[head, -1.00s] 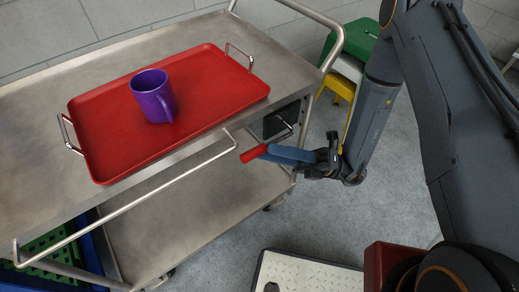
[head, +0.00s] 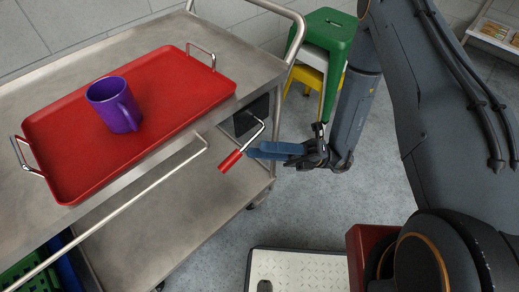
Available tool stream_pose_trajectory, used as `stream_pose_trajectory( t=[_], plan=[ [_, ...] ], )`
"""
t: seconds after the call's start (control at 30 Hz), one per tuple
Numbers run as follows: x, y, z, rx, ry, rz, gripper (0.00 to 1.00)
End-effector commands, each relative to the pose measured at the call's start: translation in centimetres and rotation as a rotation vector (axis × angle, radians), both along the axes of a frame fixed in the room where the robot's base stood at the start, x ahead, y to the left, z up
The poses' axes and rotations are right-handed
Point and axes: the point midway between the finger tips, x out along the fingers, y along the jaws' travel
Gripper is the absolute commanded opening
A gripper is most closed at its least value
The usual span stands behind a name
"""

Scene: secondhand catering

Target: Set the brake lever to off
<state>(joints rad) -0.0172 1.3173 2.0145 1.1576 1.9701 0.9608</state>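The brake lever (head: 230,161) has a red grip on a bent metal rod. It is mounted at a dark plate (head: 244,121) on the right end of the steel cart, below the top shelf. The red grip points down and to the left. My gripper (head: 252,151) is just right of the lever, its blue fingers pointing left. The fingertips lie close to the upper end of the red grip; I cannot tell whether they touch it. The fingers overlap in this view, so their opening is hidden.
A red tray (head: 165,135) with a purple mug (head: 114,104) stands on the cart's top shelf (head: 240,62). A cart rail (head: 130,205) runs along the near side. Green (head: 329,32) and yellow (head: 307,76) stools stand behind.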

Motion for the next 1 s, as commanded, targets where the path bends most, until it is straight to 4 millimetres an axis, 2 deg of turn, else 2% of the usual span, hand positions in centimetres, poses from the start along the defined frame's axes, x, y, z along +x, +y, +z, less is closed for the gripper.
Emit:
stream_pose_trajectory(
  t=[1.0],
  plan=[
    [2.3, -5.6, -1.9, 0.000, 0.000, -0.002, 0.37]
  ],
)
